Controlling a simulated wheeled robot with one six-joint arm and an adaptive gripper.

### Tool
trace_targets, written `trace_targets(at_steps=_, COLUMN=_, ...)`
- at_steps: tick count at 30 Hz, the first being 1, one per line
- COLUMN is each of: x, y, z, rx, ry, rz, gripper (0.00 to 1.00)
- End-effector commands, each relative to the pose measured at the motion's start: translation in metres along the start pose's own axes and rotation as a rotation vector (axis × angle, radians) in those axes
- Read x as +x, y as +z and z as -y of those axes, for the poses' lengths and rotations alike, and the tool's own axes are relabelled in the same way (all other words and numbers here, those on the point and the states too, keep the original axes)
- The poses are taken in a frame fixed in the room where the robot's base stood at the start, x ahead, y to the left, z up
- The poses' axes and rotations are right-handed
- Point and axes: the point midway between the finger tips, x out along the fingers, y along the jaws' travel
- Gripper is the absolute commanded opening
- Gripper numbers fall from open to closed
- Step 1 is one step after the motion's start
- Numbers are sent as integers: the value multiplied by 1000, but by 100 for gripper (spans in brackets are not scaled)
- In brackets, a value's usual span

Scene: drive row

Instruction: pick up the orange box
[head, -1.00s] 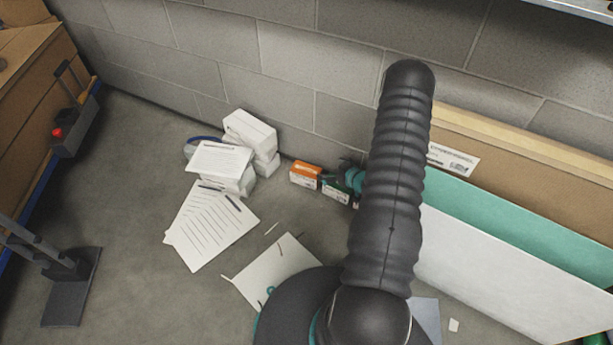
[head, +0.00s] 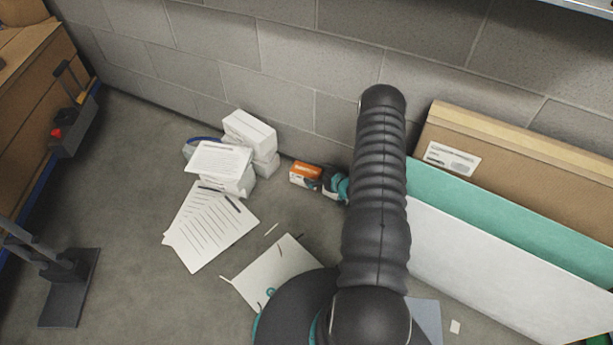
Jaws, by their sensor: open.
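The orange box (head: 304,174), orange on top with a white side, sits on the floor against the block wall, right of the white boxes. My gripper (head: 323,181), dark with teal parts, is just right of it and overlaps its right end in the picture. The jaws are open, with nothing seen held. Whether a finger touches the box cannot be told. My arm hides the floor behind it and part of the gripper.
White boxes (head: 249,133) stand left of the orange box, with papers (head: 210,225) on the floor before them. Large panels (head: 500,270) lean on the wall at right. A cart-like grey stand (head: 68,285) is at left. Floor between is mostly clear.

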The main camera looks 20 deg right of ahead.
Motion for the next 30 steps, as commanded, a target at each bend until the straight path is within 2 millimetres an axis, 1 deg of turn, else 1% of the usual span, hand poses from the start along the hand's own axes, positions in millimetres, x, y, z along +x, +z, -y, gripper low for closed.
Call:
trace_targets(at_steps=1, x=9, y=0, z=2, rx=-3, ry=-3, rz=-1, gripper=100)
trace_targets(at_steps=3, x=19, y=-2, z=3, rx=-2, ry=-2, rz=-1, gripper=100)
trace_targets(at_steps=7, x=34, y=-1, z=2, rx=-2, ry=-1, rz=0, gripper=100)
trace_targets(at_steps=11, x=40, y=-2, z=2, rx=0, ry=0, rz=0, gripper=100)
trace_targets(at_steps=17, x=41, y=-2, z=2, rx=0, ry=0, rz=0, gripper=100)
trace_targets(at_steps=20, x=41, y=-2, z=2, rx=0, ry=0, rz=0, gripper=78)
trace_targets(at_steps=21, x=41, y=-2, z=2, rx=0, ry=0, rz=0, gripper=68)
trace_targets(at_steps=23, x=41, y=-2, z=2, rx=0, ry=0, rz=1, gripper=52)
trace_targets(at_steps=24, x=41, y=-2, z=2, rx=0, ry=0, rz=1, gripper=42)
trace_targets(at_steps=25, x=41, y=-1, z=2, rx=1, ry=-1, rz=1, gripper=35)
trace_targets(at_steps=26, x=41, y=-1, z=2, rx=1, ry=-1, rz=2, gripper=32)
trace_targets(at_steps=27, x=41, y=-1, z=3, rx=1, ry=-1, rz=3, gripper=31)
trace_targets(at_steps=30, x=41, y=0, z=3, rx=2, ry=-1, rz=4, gripper=31)
